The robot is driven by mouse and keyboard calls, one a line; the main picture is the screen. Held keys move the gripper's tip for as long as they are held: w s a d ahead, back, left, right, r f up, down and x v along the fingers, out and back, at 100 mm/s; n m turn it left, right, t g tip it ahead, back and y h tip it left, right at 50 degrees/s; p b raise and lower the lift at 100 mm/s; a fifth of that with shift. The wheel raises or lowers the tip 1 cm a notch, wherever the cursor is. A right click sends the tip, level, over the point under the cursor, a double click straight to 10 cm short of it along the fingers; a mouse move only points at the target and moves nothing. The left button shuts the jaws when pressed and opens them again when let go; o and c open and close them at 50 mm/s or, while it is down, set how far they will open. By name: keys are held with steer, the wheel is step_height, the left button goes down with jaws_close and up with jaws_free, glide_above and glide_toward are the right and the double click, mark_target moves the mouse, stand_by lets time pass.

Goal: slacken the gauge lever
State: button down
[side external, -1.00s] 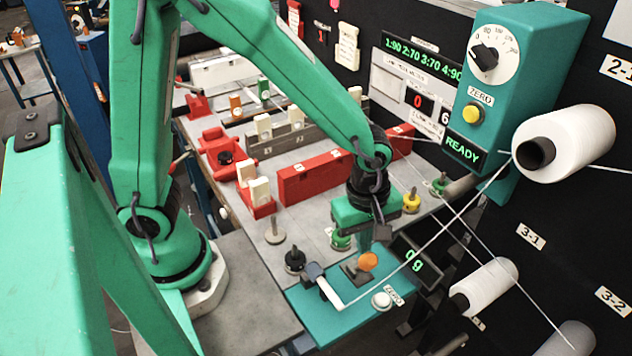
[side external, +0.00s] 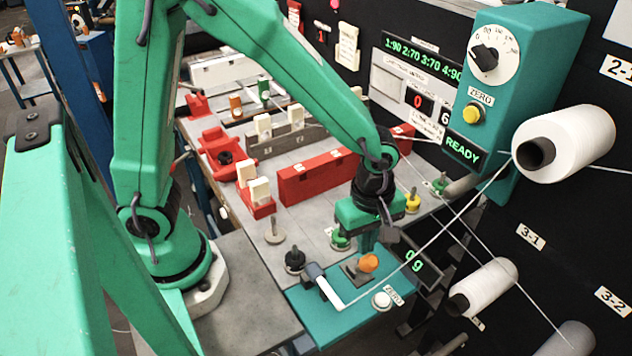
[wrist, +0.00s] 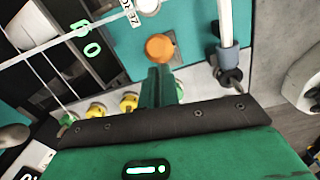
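The gauge is a teal plate (side external: 343,321) at the front edge of the bench, with a dark display (side external: 415,259) reading 09. An orange knob (side external: 368,263) stands on a small grey base on the plate. It also shows in the wrist view (wrist: 160,47). A white rod with a grey-blue collar (side external: 324,285) lies beside it; I cannot tell which part is the gauge lever. My gripper (side external: 365,246) points down just above and behind the orange knob. In the wrist view its fingers (wrist: 160,80) look together, with nothing seen between them, close to the knob.
A white ZERO button (side external: 381,301) is at the plate's right. A thread (side external: 430,250) crosses close to my gripper towards a white spool (side external: 565,144). Black (side external: 295,260), green (side external: 340,241) and yellow (side external: 412,202) pegs stand nearby. The READY box (side external: 520,70) is on the wall.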

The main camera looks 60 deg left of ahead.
steer(key=shift+d+m, duration=0.3)
steer(key=shift+d, duration=0.75)
steer(key=d+r, duration=0.5)
steer(key=r, duration=0.2)
steer(key=shift+s, duration=0.3)
